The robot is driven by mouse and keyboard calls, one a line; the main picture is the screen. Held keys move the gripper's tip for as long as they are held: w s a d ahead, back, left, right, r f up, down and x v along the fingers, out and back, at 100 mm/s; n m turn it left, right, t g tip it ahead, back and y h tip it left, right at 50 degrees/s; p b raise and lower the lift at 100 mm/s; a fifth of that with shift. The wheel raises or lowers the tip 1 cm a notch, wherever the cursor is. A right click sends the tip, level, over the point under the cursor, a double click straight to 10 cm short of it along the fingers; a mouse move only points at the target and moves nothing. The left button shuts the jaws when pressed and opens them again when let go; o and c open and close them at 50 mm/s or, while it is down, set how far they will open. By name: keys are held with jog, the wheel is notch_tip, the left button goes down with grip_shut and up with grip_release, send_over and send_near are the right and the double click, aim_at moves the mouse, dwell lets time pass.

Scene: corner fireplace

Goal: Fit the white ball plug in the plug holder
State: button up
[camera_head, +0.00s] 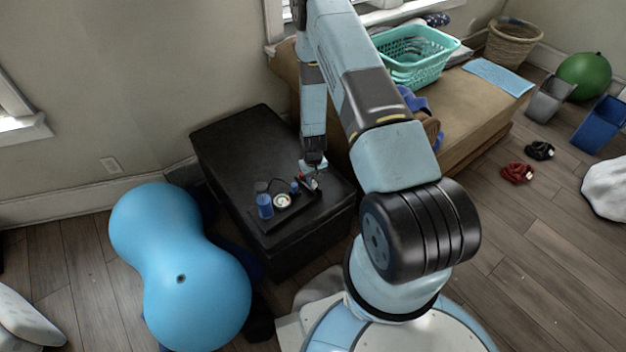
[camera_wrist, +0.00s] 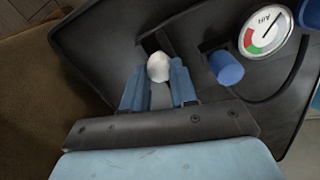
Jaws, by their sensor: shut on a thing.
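The white ball plug (camera_wrist: 158,68) is between the two blue fingers of my gripper (camera_wrist: 158,86) in the wrist view. The fingers are shut on it, and its rounded white end shows at their tips. In the head view my gripper (camera_head: 311,182) is low over the right end of a black panel, and the plug is too small to make out there. A dark recess (camera_wrist: 150,44) in the panel lies just past the plug and may be the plug holder. My gripper partly hides it, and I cannot tell whether the plug touches it.
The black panel (camera_head: 275,222) lies on a black box-like table (camera_head: 235,150). It bears a round air gauge (camera_wrist: 265,32) and a short blue cylinder (camera_wrist: 226,68) right of my gripper. A taller blue cylinder (camera_head: 265,206) stands left of the gauge. The table's back left is clear.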

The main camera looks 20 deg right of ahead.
jog(key=shift+f, duration=0.55)
jog(key=o, duration=1)
notch_tip(320, 180, up, 14)
jog(key=shift+f, duration=0.15)
dwell(0.4)
jog(key=shift+w, duration=0.1)
